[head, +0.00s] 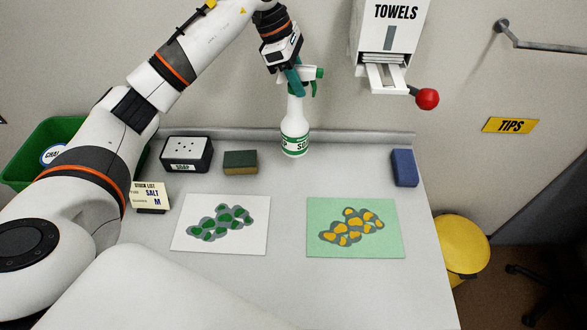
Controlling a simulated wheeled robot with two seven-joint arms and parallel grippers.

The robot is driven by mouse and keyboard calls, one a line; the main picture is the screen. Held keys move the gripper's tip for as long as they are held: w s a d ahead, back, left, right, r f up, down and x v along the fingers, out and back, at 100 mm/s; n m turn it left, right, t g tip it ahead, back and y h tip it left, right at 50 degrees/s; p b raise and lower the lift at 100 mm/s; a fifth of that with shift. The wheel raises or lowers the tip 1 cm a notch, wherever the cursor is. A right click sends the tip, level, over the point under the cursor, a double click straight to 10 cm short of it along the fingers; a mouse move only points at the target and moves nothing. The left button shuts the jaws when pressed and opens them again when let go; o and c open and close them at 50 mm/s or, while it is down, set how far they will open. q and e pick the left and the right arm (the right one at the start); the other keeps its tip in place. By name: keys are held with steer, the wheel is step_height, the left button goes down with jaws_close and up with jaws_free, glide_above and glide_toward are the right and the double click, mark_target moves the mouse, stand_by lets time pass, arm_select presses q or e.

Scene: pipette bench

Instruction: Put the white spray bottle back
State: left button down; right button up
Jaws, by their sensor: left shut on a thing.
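The white spray bottle (295,128) has a green trigger head and a green-and-white label. It is upright at the back of the bench (285,185), in front of the low back ledge. I cannot tell whether its base touches the bench top. The fingers partly hide the neck. My right gripper is not in view.
A soap box (187,154), a sponge (240,162) and a stock list card (150,196) lie left of the bottle. A blue block (405,168) is at right. Two pictured sheets lie in front. A towel dispenser (388,40) with a red-knobbed lever (427,99) hangs right.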

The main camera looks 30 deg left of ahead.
mark_target(295, 111)
arm_select(q)
steer(key=shift+w+a+r+n+t, duration=0.1)
steer(key=shift+w+a+n+t, duration=0.2)
steer(key=shift+w+a+n, duration=0.35)
steer(key=shift+s+a+f+n, duration=0.1)
steer(key=shift+f+n, duration=0.15)
steer(key=shift+n, duration=0.1)
step_height(295, 111, down, 5)
steer(key=shift+f+p, duration=0.1)
steer(key=shift+p, duration=0.75)
steer(key=shift+f+p, duration=0.55)
steer(key=shift+f, duration=1.55)
steer(key=shift+f, duration=0.15)
steer(key=c, duration=1.1)
jaws_free()
